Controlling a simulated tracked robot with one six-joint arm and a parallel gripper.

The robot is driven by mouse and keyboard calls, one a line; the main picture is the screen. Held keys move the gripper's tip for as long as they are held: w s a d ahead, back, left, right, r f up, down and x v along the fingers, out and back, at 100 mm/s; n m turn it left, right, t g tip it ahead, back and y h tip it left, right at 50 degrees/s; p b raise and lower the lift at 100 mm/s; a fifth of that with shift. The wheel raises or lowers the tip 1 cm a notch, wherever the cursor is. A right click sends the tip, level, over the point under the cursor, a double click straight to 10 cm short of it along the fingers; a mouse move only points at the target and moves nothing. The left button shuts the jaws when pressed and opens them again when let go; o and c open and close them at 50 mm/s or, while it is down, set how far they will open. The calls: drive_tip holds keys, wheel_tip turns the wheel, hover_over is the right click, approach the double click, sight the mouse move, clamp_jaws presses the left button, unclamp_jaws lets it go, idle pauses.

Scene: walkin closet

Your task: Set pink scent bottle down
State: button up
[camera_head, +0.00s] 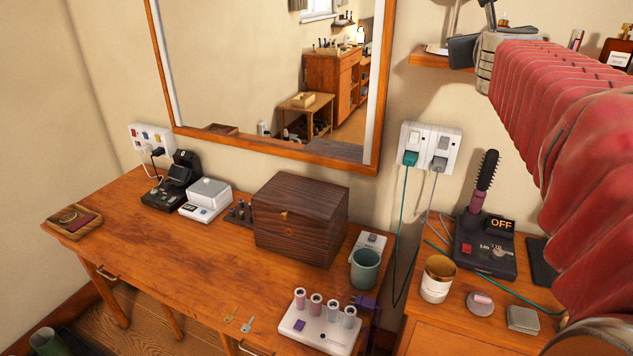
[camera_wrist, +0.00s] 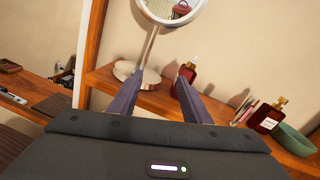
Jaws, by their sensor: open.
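In the head view, my gripper (camera_head: 462,50) is at the shelf (camera_head: 428,61) at the top right, and my arm hides much of that shelf.
In the wrist view, a round mirror on a stand (camera_wrist: 150,45) is left of the bottle. A larger labelled bottle (camera_wrist: 267,116) and a green bowl (camera_wrist: 294,139) are to the right. Below, the desk holds a dark wooden box (camera_head: 300,220) and a green cup (camera_head: 365,270).

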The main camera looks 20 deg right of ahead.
drive_tip(key=a+f+n+y, duration=0.4)
drive_tip(key=a+n, duration=0.3)
drive_tip(key=a, duration=0.2)
drive_tip(key=a+f+n+y, duration=0.3)
drive_tip(key=a+f+n, duration=0.1)
drive_tip(key=a+n, duration=0.4)
drive_tip(key=s+a+f+n+g+y, duration=0.25)
drive_tip(key=s+a+f+n, duration=0.25)
drive_tip(key=a+f+n, duration=0.55)
drive_tip(key=s+a+f+n+g, duration=0.3)
drive_tip(key=s+f+n, duration=0.4)
drive_tip(key=s+f, duration=0.2)
drive_tip(key=s+a+f+n+g, duration=0.3)
drive_tip(key=s+f+n+g, duration=0.1)
drive_tip(key=s+f+n, duration=0.3)
wheel_tip(320, 180, down, 2)
drive_tip(key=shift+s+a+f, duration=0.1)
drive_tip(key=shift+s+a, duration=0.05)
drive_tip(key=shift+s, duration=1.05)
